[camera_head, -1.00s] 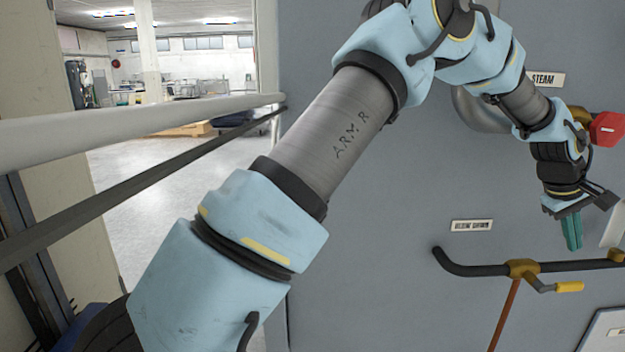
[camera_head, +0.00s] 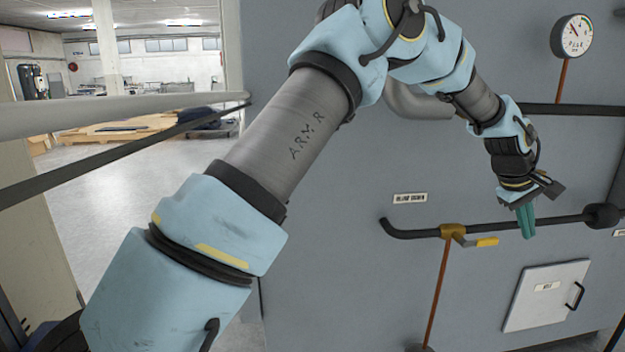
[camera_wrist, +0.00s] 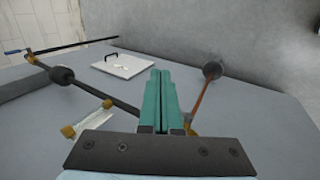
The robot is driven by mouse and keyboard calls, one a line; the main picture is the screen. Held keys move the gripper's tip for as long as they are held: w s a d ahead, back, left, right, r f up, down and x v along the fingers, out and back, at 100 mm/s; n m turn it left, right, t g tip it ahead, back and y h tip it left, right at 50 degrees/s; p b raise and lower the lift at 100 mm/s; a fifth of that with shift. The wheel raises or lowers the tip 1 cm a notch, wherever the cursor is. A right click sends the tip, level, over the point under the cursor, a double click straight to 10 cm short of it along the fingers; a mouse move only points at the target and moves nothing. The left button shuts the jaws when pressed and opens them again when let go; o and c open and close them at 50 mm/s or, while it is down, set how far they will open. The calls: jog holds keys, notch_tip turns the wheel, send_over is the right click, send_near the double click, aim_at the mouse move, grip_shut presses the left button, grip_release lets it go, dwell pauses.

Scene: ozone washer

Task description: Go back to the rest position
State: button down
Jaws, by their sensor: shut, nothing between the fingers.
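My gripper (camera_head: 526,228) hangs at the end of my blue and grey arm on the right side of the head view, pointing down. Its teal fingers are shut together, with nothing between them. In the wrist view, the fingers (camera_wrist: 161,95) also lie side by side. In the head view they overlap the line of a dark horizontal pipe (camera_head: 565,219) on the grey machine wall (camera_head: 330,230); I cannot tell the gap to it.
A yellow-handled valve (camera_head: 455,232) sits on the pipe above an orange rod (camera_head: 437,290). A white hatch (camera_head: 545,295) with a black handle is below right. A round gauge (camera_head: 572,37) is at top right. A pale rail (camera_head: 120,107) crosses at left; open floor (camera_head: 110,200) lies beyond.

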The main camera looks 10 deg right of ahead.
jog(key=w+a+t+y, duration=0.1)
jog(key=w+a, duration=0.4)
jog(key=a, duration=0.5)
jog(key=w+a+y, duration=0.1)
jog(key=w+a, duration=0.4)
jog(key=a, duration=0.5)
jog(key=w+a+t+y, duration=0.1)
jog(key=w+a, duration=0.3)
jog(key=a, duration=0.6)
jog(key=s+a+f+y, duration=0.1)
jog(key=a, duration=1.7)
jog(key=s+a, duration=0.4)
jog(key=a, duration=0.3)
jog(key=s+a+f+y, duration=0.1)
jog(key=s+a, duration=0.4)
jog(key=a, duration=0.2)
jog(key=shift+s+a+f, duration=0.2)
jog(key=shift+a+f, duration=0.05)
jog(key=shift+a, duration=0.15)
